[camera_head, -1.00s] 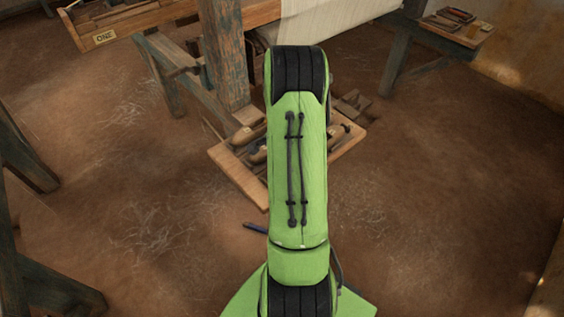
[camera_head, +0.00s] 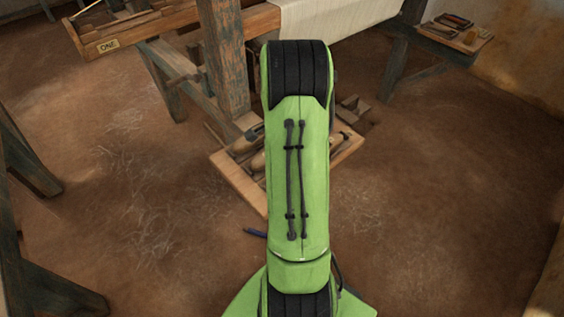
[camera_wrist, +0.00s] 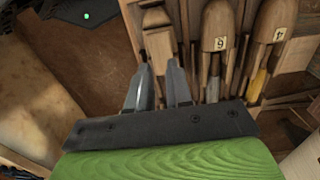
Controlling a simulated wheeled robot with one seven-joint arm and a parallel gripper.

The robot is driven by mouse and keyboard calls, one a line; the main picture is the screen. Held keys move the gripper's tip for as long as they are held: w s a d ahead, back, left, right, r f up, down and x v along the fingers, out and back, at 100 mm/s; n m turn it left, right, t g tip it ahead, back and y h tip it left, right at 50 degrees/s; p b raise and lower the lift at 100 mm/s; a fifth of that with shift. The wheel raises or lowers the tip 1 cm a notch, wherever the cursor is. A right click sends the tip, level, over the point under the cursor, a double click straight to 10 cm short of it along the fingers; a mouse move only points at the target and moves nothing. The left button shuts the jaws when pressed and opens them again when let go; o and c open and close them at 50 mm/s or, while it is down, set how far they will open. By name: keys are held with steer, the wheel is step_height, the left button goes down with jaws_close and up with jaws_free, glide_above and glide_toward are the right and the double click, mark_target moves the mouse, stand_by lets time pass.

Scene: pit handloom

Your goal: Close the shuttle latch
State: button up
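The wooden shuttle tray (camera_head: 246,184) lies low beside a loom post, partly hidden behind my arm. Nothing is visibly held, and contact is unclear. In the head view the gripper is hidden behind my arm.
The loom post (camera_head: 224,60) rises behind the tray. A dark device with a green light (camera_wrist: 86,16) sits at upper left in the wrist view. The floor at right is open.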

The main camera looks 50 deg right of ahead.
step_height(320, 180, up, 8)
steer(key=p, duration=0.1)
steer(key=shift+f+p, duration=0.2)
steer(key=shift+p, duration=0.1)
